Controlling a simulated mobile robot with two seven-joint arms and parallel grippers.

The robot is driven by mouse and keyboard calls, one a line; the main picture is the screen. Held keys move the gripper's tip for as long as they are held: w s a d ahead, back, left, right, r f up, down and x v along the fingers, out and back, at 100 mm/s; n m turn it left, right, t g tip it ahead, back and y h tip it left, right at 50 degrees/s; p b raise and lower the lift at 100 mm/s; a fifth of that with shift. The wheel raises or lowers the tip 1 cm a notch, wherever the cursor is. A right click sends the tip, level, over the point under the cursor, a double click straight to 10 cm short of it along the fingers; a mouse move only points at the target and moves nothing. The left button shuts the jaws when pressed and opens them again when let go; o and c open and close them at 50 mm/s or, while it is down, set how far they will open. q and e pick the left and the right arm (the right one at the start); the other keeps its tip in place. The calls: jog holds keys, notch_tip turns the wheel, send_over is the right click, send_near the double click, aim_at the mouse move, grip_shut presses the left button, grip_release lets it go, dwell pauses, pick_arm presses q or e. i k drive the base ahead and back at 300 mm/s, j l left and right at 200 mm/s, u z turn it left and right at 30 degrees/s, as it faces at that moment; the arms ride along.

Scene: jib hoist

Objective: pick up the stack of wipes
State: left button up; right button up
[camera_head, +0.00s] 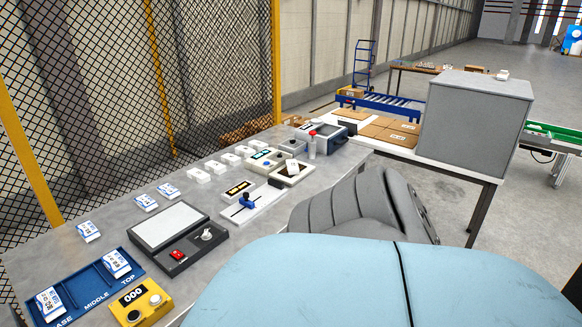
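Several small white packs with blue labels are in view, but the labels are too small to tell whether they are wipes. One pack (50,302) lies in the BASE end of a blue tray (84,283) marked BASE, MIDDLE and TOP. Another pack (117,263) lies in the tray toward the TOP end. Three more packs lie apart on the grey table behind the tray: one pack (88,231) at the left, a second pack (146,202) and a third pack (168,190). I see no packs clearly piled on each other. Neither gripper is in view.
A yellow box (140,302) showing 000 stands right of the tray. Behind it are a dark panel (178,238) with a red switch and a white device (252,203) with a blue lever. A large grey box (474,112) and cartons stand farther back. Mesh fencing lines the left.

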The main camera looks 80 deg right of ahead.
aim_at(292, 166)
jog(key=z, duration=2.6)
jog(key=i+l+u, duration=0.1)
jog(key=u, duration=0.35)
jog(key=i+l+u, duration=0.1)
jog(key=u, duration=0.35)
jog(key=l+u, duration=0.25)
jog(key=u, duration=0.2)
jog(key=i+l+u, duration=0.1)
jog(key=l+u, duration=0.2)
jog(key=l, duration=0.25)
jog(key=l+u, duration=0.25)
jog(key=l, duration=0.3)
jog(key=l+u, duration=0.3)
jog(key=l, duration=1.9)
jog(key=k, duration=0.05)
